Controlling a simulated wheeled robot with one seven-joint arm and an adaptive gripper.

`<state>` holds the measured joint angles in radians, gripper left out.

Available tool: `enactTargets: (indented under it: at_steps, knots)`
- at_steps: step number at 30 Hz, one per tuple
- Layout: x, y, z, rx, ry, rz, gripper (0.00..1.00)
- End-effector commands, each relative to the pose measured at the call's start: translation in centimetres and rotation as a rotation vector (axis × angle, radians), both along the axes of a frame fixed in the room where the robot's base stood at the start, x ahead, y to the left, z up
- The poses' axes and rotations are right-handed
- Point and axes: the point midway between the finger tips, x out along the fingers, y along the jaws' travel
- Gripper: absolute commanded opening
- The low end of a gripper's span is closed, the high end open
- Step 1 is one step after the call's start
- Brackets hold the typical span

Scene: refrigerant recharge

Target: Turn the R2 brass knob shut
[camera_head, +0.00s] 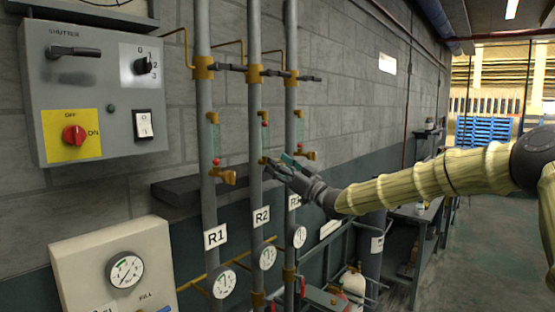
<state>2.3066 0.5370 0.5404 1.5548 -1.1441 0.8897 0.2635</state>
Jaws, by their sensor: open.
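The R2 pipe (256,135) is the middle of three grey vertical pipes on the wall, with a white R2 label (262,217). Its brass knob (264,160) sits on the pipe's right side, below a red-tipped glass tube, and is partly hidden by my gripper. My gripper (278,163) reaches in from the right, open, with teal pads on its fingertips. The fingertips are at or right beside the R2 knob; I cannot tell whether they touch it. The knob's turn angle cannot be made out.
The R1 brass knob (229,177) is to the left and the R3 brass knob (306,155) to the right, both close. Dark levers (232,67) cross the pipes higher up. A grey switch box (70,90) and a gauge panel (100,250) stand at left. Floor (475,245) is clear at right.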

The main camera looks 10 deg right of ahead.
Motion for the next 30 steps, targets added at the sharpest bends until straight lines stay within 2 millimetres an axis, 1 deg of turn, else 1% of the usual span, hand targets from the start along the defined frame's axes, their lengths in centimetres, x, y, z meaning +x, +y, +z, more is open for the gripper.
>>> enactTargets:
  at_steps: [4, 13, 14, 15, 20, 21, 30]
  knots:
    - [0.55, 0.48, 0.40, 0.000, 0.000, 0.000, 0.51]
    - [0.64, 0.62, 0.35, 0.000, 0.000, 0.000, 0.51]
    - [0.64, 0.62, 0.35, 0.000, 0.000, 0.000, 0.47]
    - [0.64, 0.61, 0.34, 0.000, 0.000, 0.000, 0.40]
    - [0.64, 0.60, 0.36, 0.000, 0.000, 0.000, 0.11]
    - [0.64, 0.60, 0.36, 0.000, 0.000, 0.000, 0.07]
    - [0.63, 0.62, 0.20, -0.019, -0.019, 0.000, 0.07]
